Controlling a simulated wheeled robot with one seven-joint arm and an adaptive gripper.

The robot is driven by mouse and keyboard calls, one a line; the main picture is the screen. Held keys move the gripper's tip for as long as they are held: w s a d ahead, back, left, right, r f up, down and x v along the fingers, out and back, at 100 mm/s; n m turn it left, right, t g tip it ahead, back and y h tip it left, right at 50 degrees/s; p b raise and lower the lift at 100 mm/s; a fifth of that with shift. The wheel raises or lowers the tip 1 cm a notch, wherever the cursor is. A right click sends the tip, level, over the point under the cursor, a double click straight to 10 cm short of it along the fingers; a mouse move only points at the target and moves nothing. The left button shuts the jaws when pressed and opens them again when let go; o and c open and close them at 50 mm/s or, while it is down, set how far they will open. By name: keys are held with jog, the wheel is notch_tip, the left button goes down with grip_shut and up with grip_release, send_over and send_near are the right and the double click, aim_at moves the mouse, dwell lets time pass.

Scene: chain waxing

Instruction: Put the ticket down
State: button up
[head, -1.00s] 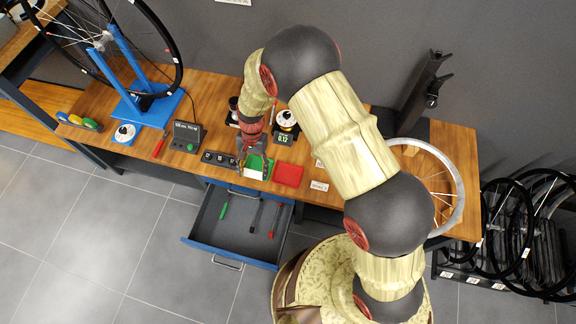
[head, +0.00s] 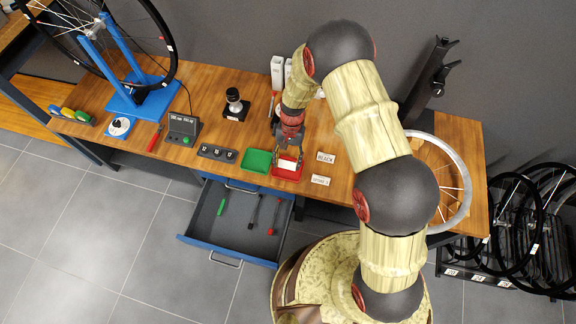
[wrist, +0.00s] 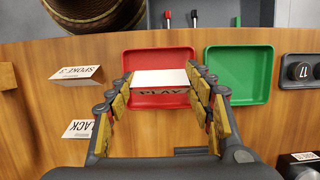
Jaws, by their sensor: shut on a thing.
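My gripper (head: 289,160) is over the red tray (head: 275,172) on the bench, its fingers shut on a white ticket (head: 287,166). In the wrist view the ticket (wrist: 160,78) spans the gap between the two fingertips (wrist: 160,82). Dark letters reading "PLAY" show just below its white face, partly hidden by the fingers. The red tray (wrist: 160,56) lies beneath and around it in that view. I cannot tell whether the ticket touches the tray floor. The green tray (head: 257,160) is beside the red one and looks empty in the wrist view (wrist: 240,72).
Two label cards, "SPOKE 3" (head: 320,180) and one partly readable (head: 326,157), stand right of the red tray. A drawer (head: 208,238) with several tools is open below the bench edge. A dark block with round weights (head: 217,153) is left of the green tray.

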aim_at(288, 165)
jog(key=shift+d+f+b, duration=0.15)
jog(key=shift+f+b, duration=0.65)
jog(key=shift+f, duration=0.85)
jog(key=shift+f, duration=0.2)
jog(key=o, duration=0.4)
jog(key=shift+o, duration=0.2)
jog(key=shift+r, duration=0.15)
